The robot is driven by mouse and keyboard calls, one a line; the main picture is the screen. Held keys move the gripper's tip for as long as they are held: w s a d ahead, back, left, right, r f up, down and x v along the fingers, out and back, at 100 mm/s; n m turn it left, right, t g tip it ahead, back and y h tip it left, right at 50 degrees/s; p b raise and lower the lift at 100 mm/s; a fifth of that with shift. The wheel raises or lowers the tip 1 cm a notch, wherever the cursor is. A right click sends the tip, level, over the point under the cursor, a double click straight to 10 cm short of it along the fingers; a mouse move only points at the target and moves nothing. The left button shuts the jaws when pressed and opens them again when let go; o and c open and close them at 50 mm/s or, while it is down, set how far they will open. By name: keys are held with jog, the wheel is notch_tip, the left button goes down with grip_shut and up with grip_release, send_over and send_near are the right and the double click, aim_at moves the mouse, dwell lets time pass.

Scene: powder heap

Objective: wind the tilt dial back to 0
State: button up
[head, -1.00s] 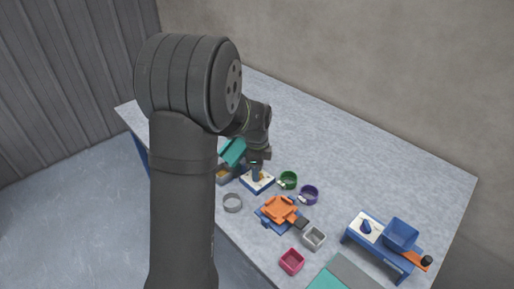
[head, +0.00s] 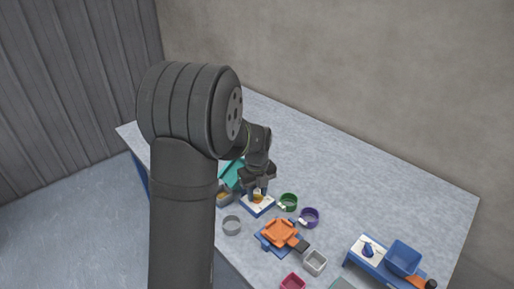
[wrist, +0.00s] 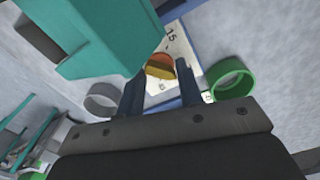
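In the wrist view a round orange-and-yellow knob (wrist: 160,68) sits on a white plate (wrist: 182,48) marked "15". In the head view the yellowish knob (head: 257,196) stands on the blue-edged white plate (head: 252,208). I cannot read where the knob points. My gripper (head: 256,188) is just above the knob. In the wrist view my gripper (wrist: 161,82) has its two dark fingers apart, the knob showing between and beyond them. Nothing is held.
A teal piece (wrist: 110,35) stands close at the left in the wrist view. A grey ring (head: 231,225), green cup (head: 289,201), purple cup (head: 309,217) and orange tray (head: 279,233) surround the plate. A blue stand with a blue bin (head: 403,258) is at right. The table's back is clear.

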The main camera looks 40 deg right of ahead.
aim_at(258, 196)
jog(key=m, duration=0.2)
jog(key=shift+m, duration=0.4)
notch_tip(258, 196, up, 18)
jog(key=shift+f, duration=0.25)
jog(key=f+n, duration=0.3)
jog(key=f, duration=0.2)
jog(key=f+n, duration=0.4)
jog(key=f, duration=0.2)
jog(key=f+n, duration=0.4)
jog(key=f, duration=0.2)
jog(key=shift+s+d+f, duration=0.1)
jog(key=shift+s+f, duration=0.1)
jog(key=shift+f, duration=0.05)
jog(key=shift+c, duration=0.2)
grip_shut()
